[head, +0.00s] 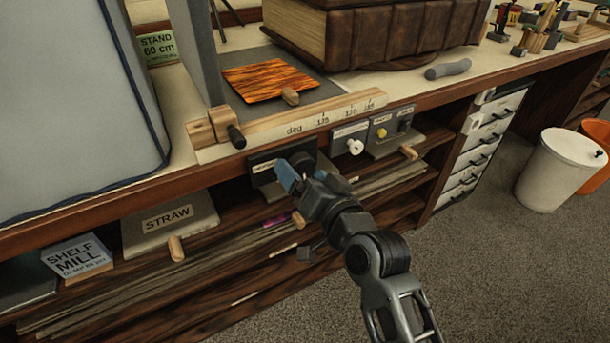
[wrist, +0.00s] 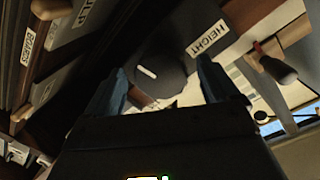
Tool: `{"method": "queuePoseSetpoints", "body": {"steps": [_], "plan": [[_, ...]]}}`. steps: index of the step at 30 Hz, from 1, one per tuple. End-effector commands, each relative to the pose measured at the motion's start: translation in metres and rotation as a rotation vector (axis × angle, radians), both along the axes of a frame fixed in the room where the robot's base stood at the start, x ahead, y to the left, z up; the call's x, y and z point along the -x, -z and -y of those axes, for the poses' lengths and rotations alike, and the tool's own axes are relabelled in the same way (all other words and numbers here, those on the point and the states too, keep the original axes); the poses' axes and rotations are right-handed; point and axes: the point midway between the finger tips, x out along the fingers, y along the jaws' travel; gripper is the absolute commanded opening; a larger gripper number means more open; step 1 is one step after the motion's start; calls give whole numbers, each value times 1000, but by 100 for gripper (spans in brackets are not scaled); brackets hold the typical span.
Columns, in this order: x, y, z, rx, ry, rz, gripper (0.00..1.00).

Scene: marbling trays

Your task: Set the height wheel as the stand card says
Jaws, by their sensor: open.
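The stand card (head: 157,47) is a green card at the back left of the bench and reads "STAND 60 cm". The height wheel (wrist: 161,76) is a dark round knob with a white pointer mark, beside a white "HEIGHT" label (wrist: 207,38) in the wrist view. In the head view, the wheel (head: 299,152) is on a dark panel under the bench edge, partly hidden by my gripper (head: 304,173). My gripper (wrist: 161,70) is open, with its blue fingers on either side of the wheel in the wrist view. I see gaps between the fingers and the wheel.
A wooden scale (head: 293,122) marked "deg" runs along the bench edge. A white knob (head: 355,147) and a yellow button (head: 382,133) are on panels to the right. A "STRAW" board (head: 185,228) juts out at the left. Open floor lies at the right, before a white bin (head: 556,175).

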Motion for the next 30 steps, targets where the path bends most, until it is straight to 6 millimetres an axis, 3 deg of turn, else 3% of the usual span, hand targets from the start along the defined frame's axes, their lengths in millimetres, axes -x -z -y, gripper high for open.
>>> {"method": "queuePoseSetpoints", "body": {"steps": [8,21,30], "plan": [[5,-1,4,0,1,0,88],[58,-8,38,0,1,0,88],[65,-9,43,0,1,1,88]]}}
